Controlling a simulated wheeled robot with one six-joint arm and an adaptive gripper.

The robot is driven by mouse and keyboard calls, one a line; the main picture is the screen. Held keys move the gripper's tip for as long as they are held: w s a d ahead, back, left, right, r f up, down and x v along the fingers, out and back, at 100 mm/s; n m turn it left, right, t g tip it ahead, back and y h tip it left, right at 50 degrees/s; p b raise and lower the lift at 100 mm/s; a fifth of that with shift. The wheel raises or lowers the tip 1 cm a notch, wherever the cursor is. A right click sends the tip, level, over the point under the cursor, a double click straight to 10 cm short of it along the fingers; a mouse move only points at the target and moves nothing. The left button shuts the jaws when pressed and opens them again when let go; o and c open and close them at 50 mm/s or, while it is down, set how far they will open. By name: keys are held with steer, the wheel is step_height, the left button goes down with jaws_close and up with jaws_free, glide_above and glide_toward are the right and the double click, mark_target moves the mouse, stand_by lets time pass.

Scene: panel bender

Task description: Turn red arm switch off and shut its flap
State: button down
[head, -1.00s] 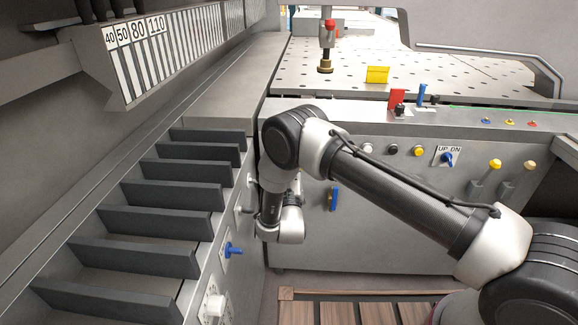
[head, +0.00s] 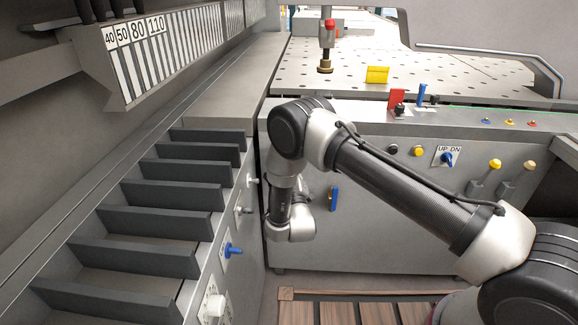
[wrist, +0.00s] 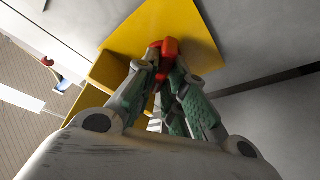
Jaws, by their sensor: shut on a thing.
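In the wrist view, a red switch handle (wrist: 171,47) stands against a yellow plate (wrist: 195,32). My gripper (wrist: 162,65), with green-padded fingers, is closed on the red handle near its tips. A yellow box-like part (wrist: 112,70) with open-looking compartments lies just left of the fingers; I cannot tell whether the plate is the raised flap. The lower part of the switch is hidden by the fingers. In the head view, my arm hides the gripper and this switch.
A yellow block (head: 377,75) is on the perforated table (head: 450,76). Dark slats (head: 160,197) fill the left. Wooden floor slats (head: 365,311) lie below.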

steer(key=shift+n+g+y, duration=0.35)
steer(key=shift+n+g, duration=0.3)
steer(key=shift+n, duration=1.15)
steer(key=shift+n+g+y, duration=0.3)
steer(key=shift+n+g, duration=0.3)
steer(key=shift+n, duration=1.2)
steer(key=shift+n+g+y, duration=0.35)
steer(key=shift+n+g, duration=0.3)
steer(key=shift+n, duration=1.15)
steer(key=c, duration=1.5)
jaws_free()
steer(key=v, duration=1.2)
steer(key=shift+d, duration=0.1)
